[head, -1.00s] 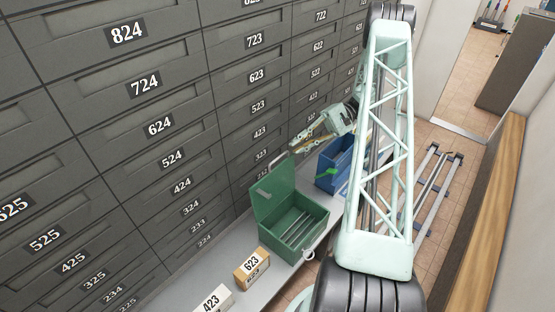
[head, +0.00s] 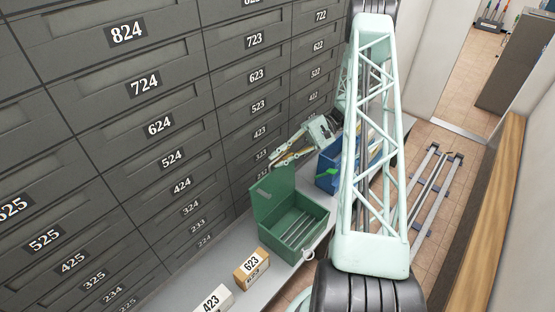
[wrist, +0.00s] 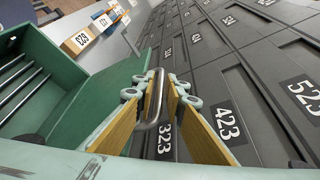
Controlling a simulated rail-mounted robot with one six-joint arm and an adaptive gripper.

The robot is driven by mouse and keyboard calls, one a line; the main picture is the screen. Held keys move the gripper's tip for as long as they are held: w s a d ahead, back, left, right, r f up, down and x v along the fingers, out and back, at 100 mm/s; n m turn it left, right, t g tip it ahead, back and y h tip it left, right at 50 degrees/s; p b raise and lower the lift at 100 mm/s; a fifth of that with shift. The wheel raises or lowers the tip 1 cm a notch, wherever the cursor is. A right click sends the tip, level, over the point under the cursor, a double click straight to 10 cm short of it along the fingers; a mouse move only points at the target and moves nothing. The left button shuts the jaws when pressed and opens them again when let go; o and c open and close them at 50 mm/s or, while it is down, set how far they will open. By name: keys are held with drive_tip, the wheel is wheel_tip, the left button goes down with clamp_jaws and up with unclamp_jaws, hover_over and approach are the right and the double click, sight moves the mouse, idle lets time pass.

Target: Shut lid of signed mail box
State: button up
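The green mail box (head: 307,214) stands on the grey ledge with its lid (head: 272,194) raised upright; its inside holds several metal bars. In the wrist view the box (wrist: 45,50) is at the left, with the lid beside my fingers. A grey metal loop handle (wrist: 152,112) shows at the lid's edge, between my finger pads. My gripper (head: 272,161) is just above and behind the lid's top in the head view. Its fingers (wrist: 165,84) look apart, on either side of the handle. Whether they touch it cannot be told.
A blue box (head: 328,172) with a green mark stands just behind the green one. Blocks labelled 623 (head: 251,268) and 423 (head: 213,300) are in front on the ledge (head: 200,268). A wall of numbered drawers (head: 150,130) is close on the left.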

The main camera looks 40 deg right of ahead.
clamp_jaws()
drive_tip(key=shift+s, duration=0.15)
